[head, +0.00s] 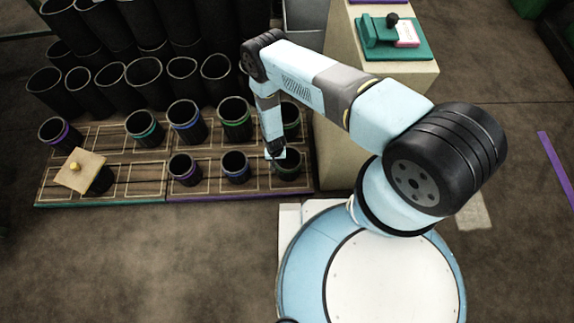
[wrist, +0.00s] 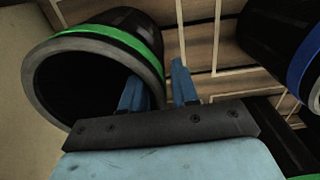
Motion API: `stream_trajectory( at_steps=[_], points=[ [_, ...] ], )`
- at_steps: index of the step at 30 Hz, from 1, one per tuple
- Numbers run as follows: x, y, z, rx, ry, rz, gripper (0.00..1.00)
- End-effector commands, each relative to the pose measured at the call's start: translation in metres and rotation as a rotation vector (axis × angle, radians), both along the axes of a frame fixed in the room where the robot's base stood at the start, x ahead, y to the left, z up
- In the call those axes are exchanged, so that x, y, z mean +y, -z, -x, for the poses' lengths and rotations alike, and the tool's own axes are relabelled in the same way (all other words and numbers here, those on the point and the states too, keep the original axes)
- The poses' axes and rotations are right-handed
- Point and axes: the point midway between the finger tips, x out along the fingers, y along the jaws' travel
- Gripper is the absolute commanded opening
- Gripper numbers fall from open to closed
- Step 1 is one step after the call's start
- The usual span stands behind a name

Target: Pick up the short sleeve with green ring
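The short sleeve with green ring (head: 287,167) is a black upright tube at the right end of the front row in the head view. It fills the upper left of the wrist view, with its bright green ring (wrist: 118,42) below a grey rim. My gripper (head: 275,154) is at this sleeve's far left rim. In the wrist view my gripper's two blue fingers (wrist: 158,88) stand apart, one over the sleeve's mouth and one outside its wall. The wall lies between them, with a gap showing. Finger depth along the wall is hard to tell.
A blue-ringed sleeve (head: 235,167) and a purple-ringed sleeve (head: 184,169) stand to the left. Taller ringed sleeves, including a green one (head: 234,118), stand behind. A beige block (head: 345,150) rises close on the right. Open floor (head: 140,260) lies in front.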

Motion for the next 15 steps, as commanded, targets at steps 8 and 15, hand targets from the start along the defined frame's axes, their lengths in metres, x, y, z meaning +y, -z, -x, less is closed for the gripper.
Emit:
stream_trajectory(
  at_steps=[8,15],
  points=[
    [0.0,-0.0002,-0.0001,0.0,0.0,0.0,0.02],
    [0.0,-0.0002,-0.0003,0.0,0.001,0.0,0.0]
  ],
)
